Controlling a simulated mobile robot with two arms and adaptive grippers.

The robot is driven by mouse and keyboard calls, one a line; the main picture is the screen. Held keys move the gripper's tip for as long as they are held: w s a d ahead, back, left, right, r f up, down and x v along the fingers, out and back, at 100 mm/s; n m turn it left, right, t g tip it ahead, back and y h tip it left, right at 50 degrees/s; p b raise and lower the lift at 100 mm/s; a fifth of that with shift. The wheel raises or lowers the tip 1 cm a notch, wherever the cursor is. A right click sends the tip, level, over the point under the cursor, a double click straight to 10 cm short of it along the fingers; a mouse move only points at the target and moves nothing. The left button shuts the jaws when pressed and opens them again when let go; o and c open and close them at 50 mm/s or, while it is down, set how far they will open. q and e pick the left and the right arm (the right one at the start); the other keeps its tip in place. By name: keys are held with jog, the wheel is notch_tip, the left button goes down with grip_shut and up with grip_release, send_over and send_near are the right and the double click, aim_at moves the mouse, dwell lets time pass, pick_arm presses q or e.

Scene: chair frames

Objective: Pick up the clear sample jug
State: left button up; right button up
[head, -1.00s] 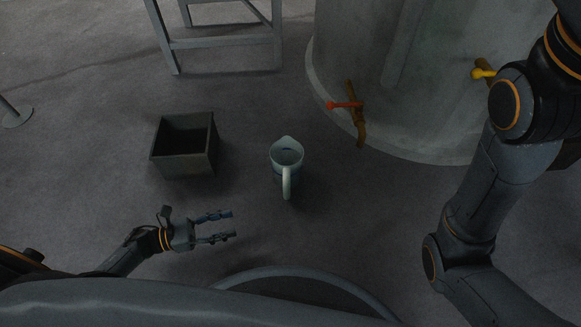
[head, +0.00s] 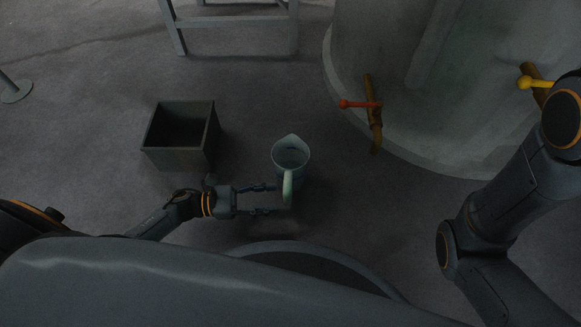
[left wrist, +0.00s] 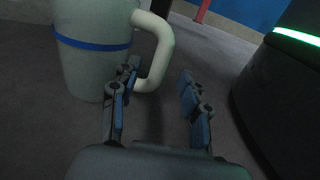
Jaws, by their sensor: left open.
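The clear sample jug (head: 291,153) stands upright on the floor in the middle of the head view. Its handle faces my body. My left gripper (head: 272,199) is beside the handle, coming from the left, with its fingers apart. In the left wrist view the jug (left wrist: 88,62), with a blue band, fills the upper left. Its pale handle reaches down toward the gap between the open fingers (left wrist: 156,100). I cannot tell whether a finger touches the handle. My right arm shows at the right of the head view, but its gripper is out of view.
A dark open box (head: 181,137) stands on the floor left of the jug. A large grey tank (head: 430,90) with a red-handled valve (head: 359,104) and a yellow-handled valve (head: 537,83) stands at the right. A metal frame (head: 230,21) is behind. Floor around the jug is clear.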

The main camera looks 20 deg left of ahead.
aim_at(288, 196)
pick_arm(q)
jog(key=b+x, duration=0.2)
jog(key=x, duration=0.2)
jog(key=shift+d, duration=0.15)
jog(key=shift+w+d+r+b, duration=0.15)
jog(key=shift+w+d+b, duration=0.15)
jog(key=shift+d, duration=0.2)
jog(key=shift+s, duration=0.1)
grip_shut()
jog(key=shift+r, duration=0.1)
